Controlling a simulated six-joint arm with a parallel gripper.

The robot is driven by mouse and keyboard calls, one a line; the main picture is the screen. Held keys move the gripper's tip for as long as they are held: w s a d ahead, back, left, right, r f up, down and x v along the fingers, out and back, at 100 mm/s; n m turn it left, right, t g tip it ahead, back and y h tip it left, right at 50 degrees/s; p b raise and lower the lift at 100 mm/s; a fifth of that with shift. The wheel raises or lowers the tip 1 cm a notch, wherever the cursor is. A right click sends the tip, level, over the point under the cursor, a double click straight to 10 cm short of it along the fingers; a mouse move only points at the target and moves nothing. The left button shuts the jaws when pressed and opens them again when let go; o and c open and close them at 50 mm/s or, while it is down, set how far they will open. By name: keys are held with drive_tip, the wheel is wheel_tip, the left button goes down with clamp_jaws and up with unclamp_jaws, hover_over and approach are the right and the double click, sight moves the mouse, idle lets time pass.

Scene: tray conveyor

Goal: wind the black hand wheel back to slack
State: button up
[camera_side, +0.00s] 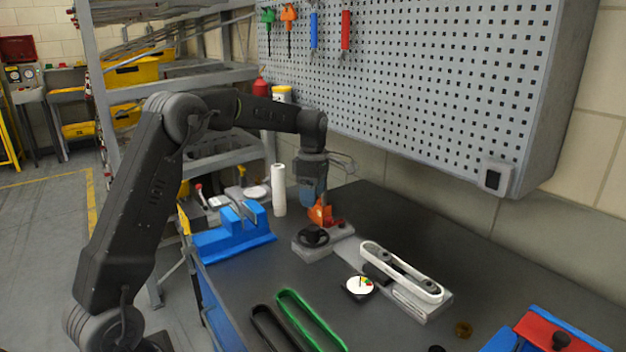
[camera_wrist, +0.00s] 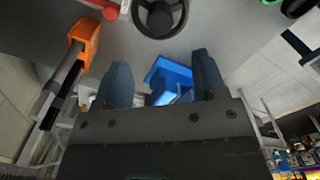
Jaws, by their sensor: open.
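The black hand wheel (camera_side: 313,236) sits on a grey block at the left end of the small tray conveyor (camera_side: 408,297). It also shows at the top edge of the wrist view (camera_wrist: 160,14), partly cut off. My gripper (camera_side: 312,197) is above and behind the wheel, apart from it, with blue fingers pointing down. In the wrist view my gripper (camera_wrist: 162,75) is open, with nothing between the fingers, and the wheel lies beyond the fingertips. A white belt loop (camera_side: 401,271) runs around the conveyor's rollers.
An orange part (camera_side: 322,213) stands just behind the wheel, close to my fingers; it shows left in the wrist view (camera_wrist: 84,38). A blue vise (camera_side: 232,237), white cylinder (camera_side: 279,190), white dial (camera_side: 360,286), green loop (camera_side: 308,322), black loop (camera_side: 268,327) and red-blue fixture (camera_side: 552,333) stand around.

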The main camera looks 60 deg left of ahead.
wheel_tip(320, 180, up, 4)
idle(0.5)
drive_tip(key=s+d+r+m+t, duration=0.1)
drive_tip(key=s+d+r+m, duration=0.2)
drive_tip(key=s+d+m, duration=0.35)
drive_tip(key=s+d+r+m+t, duration=0.2)
drive_tip(key=s+d+r+m, duration=0.2)
drive_tip(key=s+d+m, duration=0.25)
drive_tip(key=s+d+f+m+t, duration=0.1)
drive_tip(key=s+d+f+m, duration=0.1)
drive_tip(key=s+m, duration=0.4)
drive_tip(key=s+d+f+m+t, duration=0.1)
drive_tip(key=s+d+f+m, duration=0.2)
drive_tip(key=s+d+m, duration=0.2)
drive_tip(key=s+m, duration=0.1)
drive_tip(key=s, duration=0.2)
drive_tip(key=shift+s+f+t, duration=0.15)
drive_tip(key=shift+s+t, duration=0.15)
drive_tip(key=shift+s, duration=0.05)
